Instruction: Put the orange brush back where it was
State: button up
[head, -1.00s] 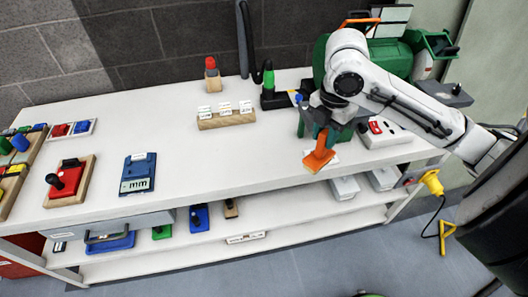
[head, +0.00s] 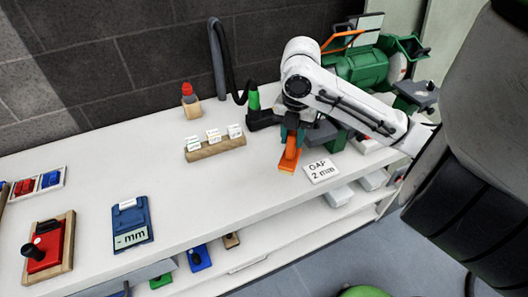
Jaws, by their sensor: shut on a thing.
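The orange brush (head: 289,160) is in my gripper (head: 293,137), which is shut on it. The brush hangs tilted below the jaws, near the front edge of the white bench top (head: 185,210). I cannot tell whether its lower end touches the bench. The jaw tips are partly hidden by the arm and the brush.
A wooden block with white tags (head: 216,149) stands left of the gripper. A black hose nozzle with a green collar (head: 258,112) is close behind it. A green machine (head: 362,66) stands behind the arm. Bench space front left of the tag block is clear.

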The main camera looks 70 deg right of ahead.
jog(key=w+d+f+p, duration=0.2)
jog(key=w+f, duration=0.5)
jog(key=f, duration=0.3)
jog(key=shift+w+d+f, duration=0.2)
jog(key=shift+w+d, duration=0.05)
jog(key=shift+d, duration=0.1)
jog(key=shift+f, duration=0.15)
jog(key=o, duration=1)
